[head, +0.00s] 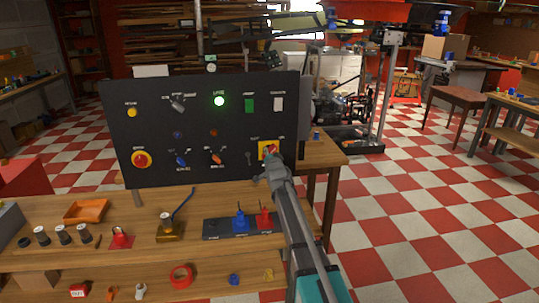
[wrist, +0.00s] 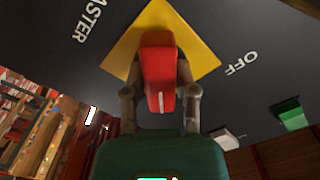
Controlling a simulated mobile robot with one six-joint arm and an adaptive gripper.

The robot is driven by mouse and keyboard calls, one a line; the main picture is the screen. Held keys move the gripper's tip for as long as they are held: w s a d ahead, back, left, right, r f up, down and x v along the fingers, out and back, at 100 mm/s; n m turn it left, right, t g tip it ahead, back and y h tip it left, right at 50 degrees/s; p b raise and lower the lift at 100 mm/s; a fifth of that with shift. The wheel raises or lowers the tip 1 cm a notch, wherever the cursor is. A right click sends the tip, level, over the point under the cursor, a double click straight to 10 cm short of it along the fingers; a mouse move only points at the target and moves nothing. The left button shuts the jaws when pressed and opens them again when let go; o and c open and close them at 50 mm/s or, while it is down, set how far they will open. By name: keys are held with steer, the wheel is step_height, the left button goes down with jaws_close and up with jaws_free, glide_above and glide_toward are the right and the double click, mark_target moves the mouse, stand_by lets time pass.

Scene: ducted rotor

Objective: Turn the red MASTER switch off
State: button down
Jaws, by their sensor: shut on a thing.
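The red MASTER switch (head: 271,148) sits on a yellow plate (head: 262,155) at the lower right of the black control panel (head: 200,122). In the wrist view the red switch handle (wrist: 158,75) stands in front of the yellow diamond-shaped plate (wrist: 202,48), with the words MASTER and OFF beside it. A white line on the handle points toward my gripper. My gripper (wrist: 161,105) has a finger on each side of the handle and is shut on it. In the head view my gripper (head: 268,170) is at the switch and partly covers it.
The panel also bears a lit green lamp (head: 219,101), a green switch (head: 250,105), a white switch (head: 278,103) and a red-and-yellow button (head: 141,160). Below, the wooden bench holds an orange tray (head: 86,211) and several small parts. Checkered floor to the right is open.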

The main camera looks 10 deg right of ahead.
steer(key=shift+n, duration=0.3)
steer(key=n, duration=0.3)
steer(key=shift+n, duration=0.4)
steer(key=n, duration=0.4)
steer(key=shift+d+n, duration=0.1)
steer(key=shift+n, duration=0.2)
steer(key=n, duration=0.8)
steer(key=shift+n, duration=0.3)
steer(key=shift+c, duration=2)
jaws_free()
